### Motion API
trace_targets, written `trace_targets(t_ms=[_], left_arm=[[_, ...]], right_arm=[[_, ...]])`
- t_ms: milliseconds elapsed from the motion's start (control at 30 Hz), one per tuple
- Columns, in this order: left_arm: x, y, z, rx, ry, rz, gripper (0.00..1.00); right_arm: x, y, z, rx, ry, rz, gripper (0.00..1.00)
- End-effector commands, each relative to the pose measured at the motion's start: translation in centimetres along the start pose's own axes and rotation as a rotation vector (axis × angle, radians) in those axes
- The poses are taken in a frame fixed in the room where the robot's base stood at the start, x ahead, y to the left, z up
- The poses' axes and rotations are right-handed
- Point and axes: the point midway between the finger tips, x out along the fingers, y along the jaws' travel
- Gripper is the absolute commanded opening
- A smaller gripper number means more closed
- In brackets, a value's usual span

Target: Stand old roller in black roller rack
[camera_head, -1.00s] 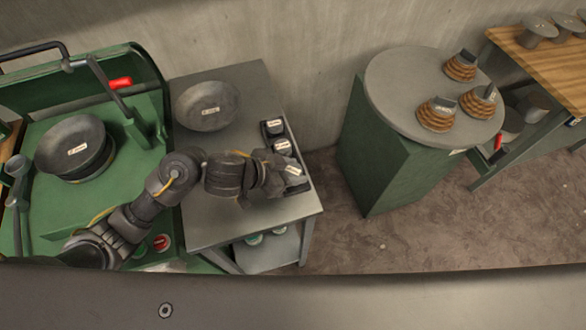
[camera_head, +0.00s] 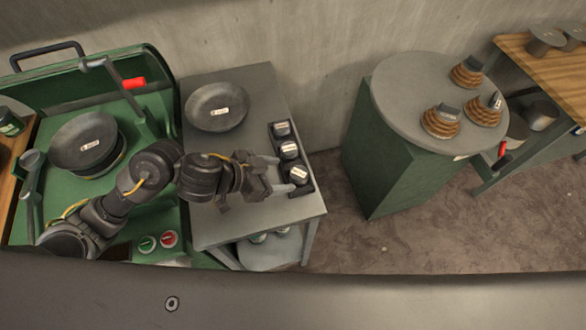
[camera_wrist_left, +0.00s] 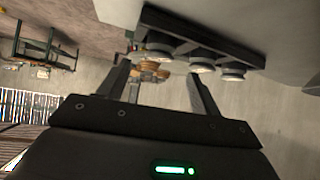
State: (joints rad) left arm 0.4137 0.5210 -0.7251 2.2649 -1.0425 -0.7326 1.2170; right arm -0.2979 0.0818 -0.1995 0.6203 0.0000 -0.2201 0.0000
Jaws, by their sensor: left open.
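The black roller rack (camera_head: 307,187) lies along the right side of the grey side table. Three dark rollers with white labels stand in it in a row: a back one (camera_head: 281,128), a middle one (camera_head: 289,150) and a front one (camera_head: 298,175). I cannot read which label says old. My left gripper (camera_head: 279,174) is open and empty just left of the front roller, apart from it. In the left wrist view, the rack (camera_wrist_left: 205,35) and the rollers' pale tops show beyond the open fingers (camera_wrist_left: 160,74). My right gripper is not in view.
A dark labelled bowl (camera_head: 216,106) lies on the grey table (camera_head: 235,75). Another bowl (camera_head: 85,142) sits on the green machine (camera_head: 60,200) at left. A round stand (camera_head: 400,85) at right holds stacked brown rings. The tabletop between bowl and rack is clear.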

Motion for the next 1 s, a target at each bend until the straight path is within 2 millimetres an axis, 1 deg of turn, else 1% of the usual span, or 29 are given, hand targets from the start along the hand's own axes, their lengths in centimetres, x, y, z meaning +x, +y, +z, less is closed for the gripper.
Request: trace_targets(t_ms=[33,100,200,300,467,1000], left_arm=[[-1.3,-0.1,-0.2,0.003,0.0,-0.003,0.64],[-2.5,-0.1,-0.2,0.003,0.001,-0.002,0.64],[-3.8,-0.1,-0.2,0.003,0.002,-0.001,0.64],[-4.7,0.0,-0.2,0.002,0.003,0.0,0.64],[-5.2,0.0,-0.2,0.0,0.004,0.001,0.64],[-5.2,0.0,-0.2,0.0,0.005,0.0,0.64]], right_arm=[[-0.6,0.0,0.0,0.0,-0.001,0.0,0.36],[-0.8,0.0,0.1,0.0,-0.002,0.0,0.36],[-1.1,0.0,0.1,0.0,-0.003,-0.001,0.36],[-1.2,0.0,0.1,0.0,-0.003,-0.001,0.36],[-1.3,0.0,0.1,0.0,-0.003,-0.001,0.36],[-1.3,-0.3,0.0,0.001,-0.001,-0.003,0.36]])
